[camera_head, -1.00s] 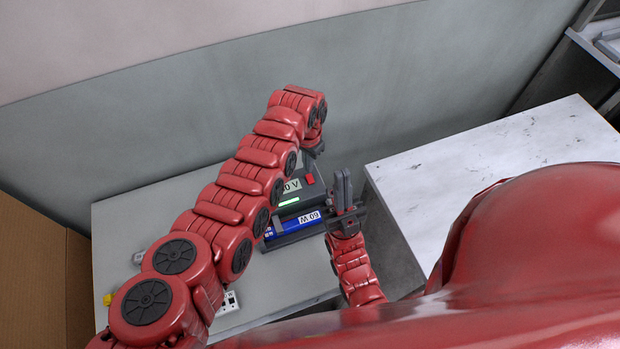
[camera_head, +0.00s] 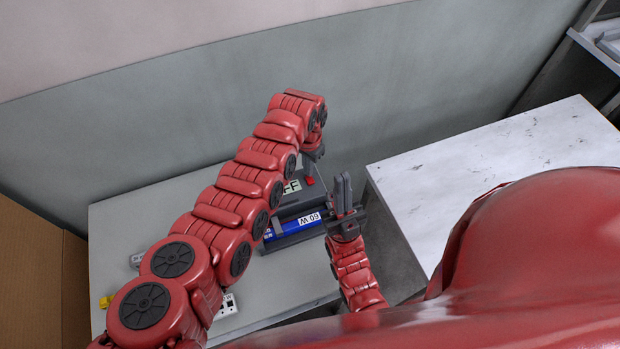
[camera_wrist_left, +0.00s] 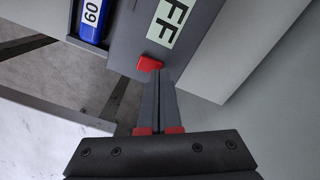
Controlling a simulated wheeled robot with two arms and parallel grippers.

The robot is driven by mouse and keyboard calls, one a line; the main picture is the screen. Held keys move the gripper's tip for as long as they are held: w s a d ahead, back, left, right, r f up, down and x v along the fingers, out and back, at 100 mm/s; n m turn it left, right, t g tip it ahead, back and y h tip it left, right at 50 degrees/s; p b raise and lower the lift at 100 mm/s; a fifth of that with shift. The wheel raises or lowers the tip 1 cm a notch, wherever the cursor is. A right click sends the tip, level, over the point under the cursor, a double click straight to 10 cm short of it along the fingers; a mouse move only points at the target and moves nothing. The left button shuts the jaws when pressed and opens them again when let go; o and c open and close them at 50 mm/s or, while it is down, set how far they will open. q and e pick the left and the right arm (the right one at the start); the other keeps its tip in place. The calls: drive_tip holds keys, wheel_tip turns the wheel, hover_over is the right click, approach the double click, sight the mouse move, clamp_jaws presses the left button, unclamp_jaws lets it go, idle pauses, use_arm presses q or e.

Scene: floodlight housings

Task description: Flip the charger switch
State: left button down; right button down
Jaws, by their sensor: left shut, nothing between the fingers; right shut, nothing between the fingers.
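The charger is a dark grey box on the table, with a pale display (camera_head: 292,187) whose visible letters read "FF". Its red switch (camera_wrist_left: 149,63) sits beside the display in the left wrist view; in the head view the switch (camera_head: 309,181) is a small red patch. My left gripper (camera_wrist_left: 160,76) is shut and empty, its fingertips right at the switch; contact looks likely but is not certain. My right gripper (camera_head: 342,182) is shut and empty, upright just right of the charger.
The charger stands on a grey table (camera_head: 120,225) against a grey wall. A white-topped table (camera_head: 490,150) is at the right, beyond a gap. A cardboard box (camera_head: 30,270) is at the left. A white socket strip (camera_head: 228,304) and a yellow item (camera_head: 106,301) are partly behind my left arm.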

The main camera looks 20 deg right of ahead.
use_arm(q)
wheel_tip(320, 180, up, 6)
drive_tip(key=p, duration=0.3)
drive_tip(key=shift+r+p, duration=0.15)
drive_tip(key=shift+p, duration=0.2)
